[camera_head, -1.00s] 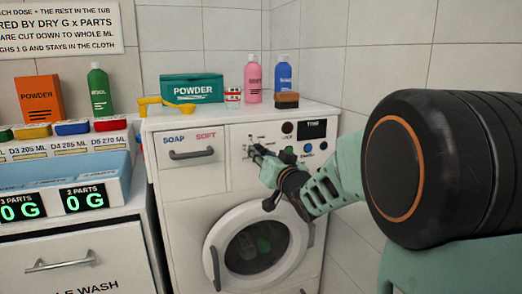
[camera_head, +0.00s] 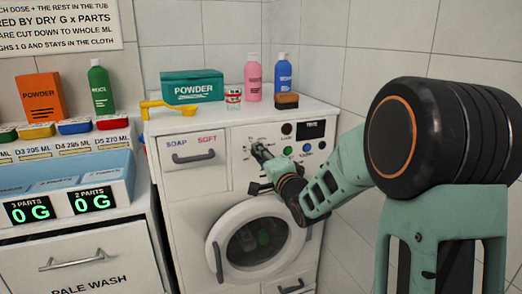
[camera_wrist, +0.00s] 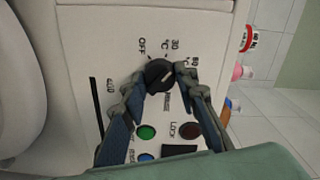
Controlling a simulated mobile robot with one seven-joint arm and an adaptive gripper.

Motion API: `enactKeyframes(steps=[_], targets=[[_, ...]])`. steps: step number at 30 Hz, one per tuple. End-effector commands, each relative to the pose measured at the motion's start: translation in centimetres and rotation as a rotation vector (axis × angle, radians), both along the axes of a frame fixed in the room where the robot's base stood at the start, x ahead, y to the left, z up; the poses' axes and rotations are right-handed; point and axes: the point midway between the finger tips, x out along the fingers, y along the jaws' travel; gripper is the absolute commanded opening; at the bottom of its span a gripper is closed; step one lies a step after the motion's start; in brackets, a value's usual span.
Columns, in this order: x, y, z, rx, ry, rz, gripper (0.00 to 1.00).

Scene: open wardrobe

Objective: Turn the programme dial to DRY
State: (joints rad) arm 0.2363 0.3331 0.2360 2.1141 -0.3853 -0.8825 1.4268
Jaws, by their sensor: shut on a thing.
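The programme dial (camera_wrist: 160,75) is a dark round knob on the washer's white front panel. In the wrist view, OFF, 30 °C and 60 °C are printed around it. More lettering by the right finger is partly covered, and I cannot read DRY. A pale mark on the knob slants to the upper right, roughly towards the 60 °C side. My gripper (camera_wrist: 157,78) is shut on the dial, one fingertip on each side.
Green (camera_wrist: 147,132) and blue (camera_wrist: 146,157) buttons and a dark LOCK button (camera_wrist: 190,130) lie close to my fingers. The round washer door (camera_head: 212,255) is below the panel. Bottles, a powder box (camera_head: 192,87) and a yellow scoop (camera_head: 168,106) stand on top.

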Motion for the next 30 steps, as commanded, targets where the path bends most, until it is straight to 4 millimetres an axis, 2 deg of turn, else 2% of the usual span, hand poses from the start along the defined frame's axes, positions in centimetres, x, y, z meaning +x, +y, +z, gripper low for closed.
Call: enactKeyframes(steps=[30], targets=[[-0.01, -0.12, 0.27, 0.929, 0.271, -0.002, 0.03]])
